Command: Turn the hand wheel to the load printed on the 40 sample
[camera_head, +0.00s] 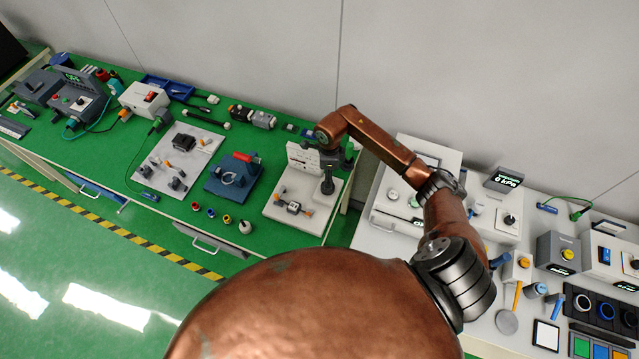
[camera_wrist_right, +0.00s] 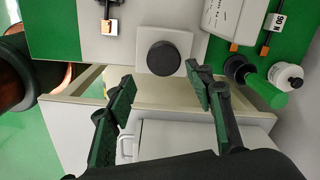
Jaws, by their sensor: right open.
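A round black knob (camera_wrist_right: 164,58), which looks like the hand wheel, sits on a pale square block in the right wrist view. My right gripper (camera_wrist_right: 160,76) is open, with its dark green fingers on either side below the knob in the picture; nothing is between them, and I cannot tell if they touch it. In the head view the right gripper (camera_head: 329,158) hangs over a pale fixture (camera_head: 282,215) on the green bench, its fingers hard to make out. I cannot make out a 40 sample. My left gripper is not in view.
A green-handled tool (camera_wrist_right: 262,90) and a white bottle (camera_wrist_right: 287,76) lie right of the gripper. A blue fixture (camera_head: 232,176) stands left of the pale one. A display (camera_head: 505,180) reading 0 kPa stands on the white table. My copper arm hides much of the foreground.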

